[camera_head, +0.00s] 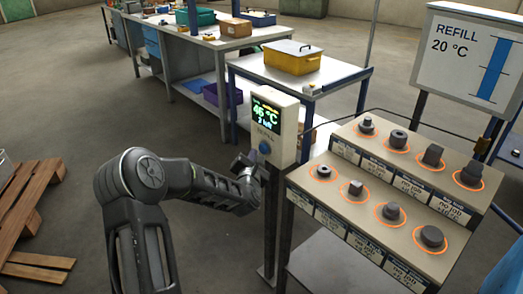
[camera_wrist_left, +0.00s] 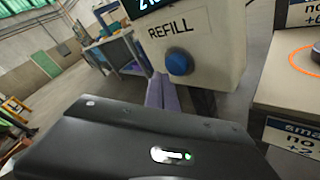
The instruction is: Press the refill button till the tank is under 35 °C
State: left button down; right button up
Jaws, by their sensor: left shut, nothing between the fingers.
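The refill control box (camera_head: 273,125) stands on a post, and its display (camera_head: 266,113) reads about 45 °C in green. Its round blue button (camera_head: 265,147) sits below the display. In the left wrist view the blue button (camera_wrist_left: 180,61) is under the word REFILL. My left gripper (camera_head: 248,163) is shut and empty, just left of and a little below the button. My right gripper is not in view.
A stepped rack (camera_head: 335,207) with several dark metal parts in orange rings stands to the right. A sign (camera_head: 466,57) behind it reads REFILL 20 °C. A table with a yellow bin (camera_head: 292,57) is behind the box. A wooden pallet (camera_head: 30,205) lies at left.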

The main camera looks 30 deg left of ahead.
pick_arm(q)
jog(key=shift+w+d+b, duration=0.15)
jog(key=shift+w+b, duration=0.3)
jog(key=shift+b, duration=0.05)
jog(key=shift+w+d+b, duration=0.2)
jog(key=shift+w+b, duration=0.2)
jog(key=shift+w, duration=0.15)
dwell(0.9)
jog(key=shift+s, duration=0.1)
jog(key=shift+s+a+b, duration=0.3)
jog(key=shift+s+b, duration=0.15)
jog(key=shift+s, duration=0.4)
jog(key=shift+s, duration=0.1)
